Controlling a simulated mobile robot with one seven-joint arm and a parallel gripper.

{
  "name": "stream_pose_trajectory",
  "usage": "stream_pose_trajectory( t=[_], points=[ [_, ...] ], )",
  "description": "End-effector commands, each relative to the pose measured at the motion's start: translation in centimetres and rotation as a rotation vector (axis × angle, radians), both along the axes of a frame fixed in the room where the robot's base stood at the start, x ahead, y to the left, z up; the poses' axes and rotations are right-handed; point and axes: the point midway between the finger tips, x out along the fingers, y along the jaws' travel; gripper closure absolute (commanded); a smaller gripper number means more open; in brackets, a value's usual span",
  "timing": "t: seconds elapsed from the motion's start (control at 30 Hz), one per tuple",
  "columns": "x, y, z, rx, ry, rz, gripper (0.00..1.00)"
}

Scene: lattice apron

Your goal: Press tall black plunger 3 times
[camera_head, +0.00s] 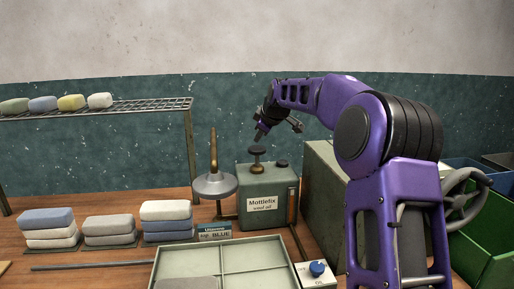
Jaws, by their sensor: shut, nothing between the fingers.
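The tall black plunger (257,151) stands up from the top of a grey-green oil can (242,205) labelled "Mottlefix wool oil". It has a round black head on a brass-coloured stem. A lower black cap (282,163) sits to its right on the same can. My gripper (259,137) is shut and empty, pointing down just above the plunger head. A small gap seems to show between the fingertips and the head; exact depth is hard to tell.
A divided tray (190,262) and a blue-knob box (316,271) are in front. Stacked blocks (47,228) are at left, below a wire rack (140,105). A green crate (490,262) is at right.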

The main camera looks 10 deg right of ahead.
Motion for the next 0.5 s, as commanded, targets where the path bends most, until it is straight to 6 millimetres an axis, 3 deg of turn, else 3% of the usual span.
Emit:
stream_pose_trajectory(
  t=[0.3, 0.5],
  points=[
    [0.0, 0.0, 3.7, 0.000, 0.000, 0.000, 1.00],
    [0.0, 0.0, 4.7, 0.000, 0.000, 0.000, 1.00]
  ],
)
